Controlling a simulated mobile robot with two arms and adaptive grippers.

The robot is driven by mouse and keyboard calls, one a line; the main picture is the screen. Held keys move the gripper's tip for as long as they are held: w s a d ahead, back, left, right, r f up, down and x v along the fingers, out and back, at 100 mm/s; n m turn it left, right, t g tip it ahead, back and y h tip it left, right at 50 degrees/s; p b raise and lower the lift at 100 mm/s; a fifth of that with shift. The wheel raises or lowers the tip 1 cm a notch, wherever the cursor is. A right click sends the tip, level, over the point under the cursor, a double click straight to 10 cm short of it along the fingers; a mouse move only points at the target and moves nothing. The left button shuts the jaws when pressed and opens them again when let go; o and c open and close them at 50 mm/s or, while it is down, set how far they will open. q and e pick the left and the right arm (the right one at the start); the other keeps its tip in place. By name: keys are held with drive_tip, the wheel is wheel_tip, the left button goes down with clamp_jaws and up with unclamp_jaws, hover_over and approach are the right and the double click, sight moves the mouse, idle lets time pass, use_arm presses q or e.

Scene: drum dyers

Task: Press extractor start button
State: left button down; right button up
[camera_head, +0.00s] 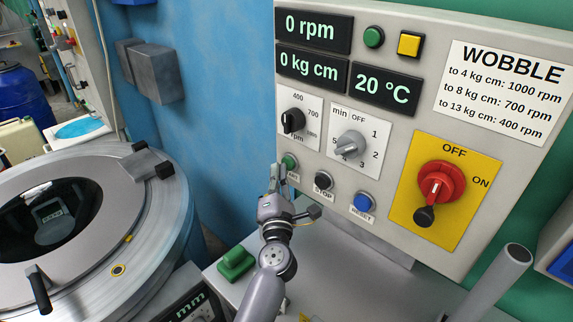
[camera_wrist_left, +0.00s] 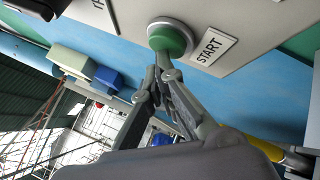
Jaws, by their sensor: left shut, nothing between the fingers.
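The green start button (camera_head: 290,161) is at the lower left of the grey control panel (camera_head: 372,205). In the left wrist view the button (camera_wrist_left: 168,38) sits beside a START label (camera_wrist_left: 212,46). My left gripper (camera_head: 279,172) is shut and empty. Its fingertips in the left wrist view (camera_wrist_left: 161,66) point at the button and overlap its lower edge; I cannot tell whether they touch it. In the head view the fingertips partly cover the button's label. My right gripper is not in view.
A black stop button (camera_head: 323,180) and a blue reset button (camera_head: 363,203) lie to the right. A red rotary switch (camera_head: 441,184) is farther right. A round metal drum machine (camera_head: 150,225) stands at left. A green object (camera_head: 236,263) lies below the panel.

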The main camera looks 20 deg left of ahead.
use_arm(q)
drive_tip(key=shift+w+d, duration=0.1)
drive_tip(key=shift+w, duration=0.15)
idle(0.6)
drive_tip(key=shift+s+a+p, duration=0.25)
drive_tip(key=shift+s+p, duration=0.05)
drive_tip(key=shift+s, duration=0.5)
drive_tip(key=s, duration=0.1)
drive_tip(key=s+a, duration=0.1)
drive_tip(key=s, duration=0.1)
drive_tip(key=s+p, duration=0.1)
drive_tip(key=shift+s+a, duration=0.35)
idle(0.4)
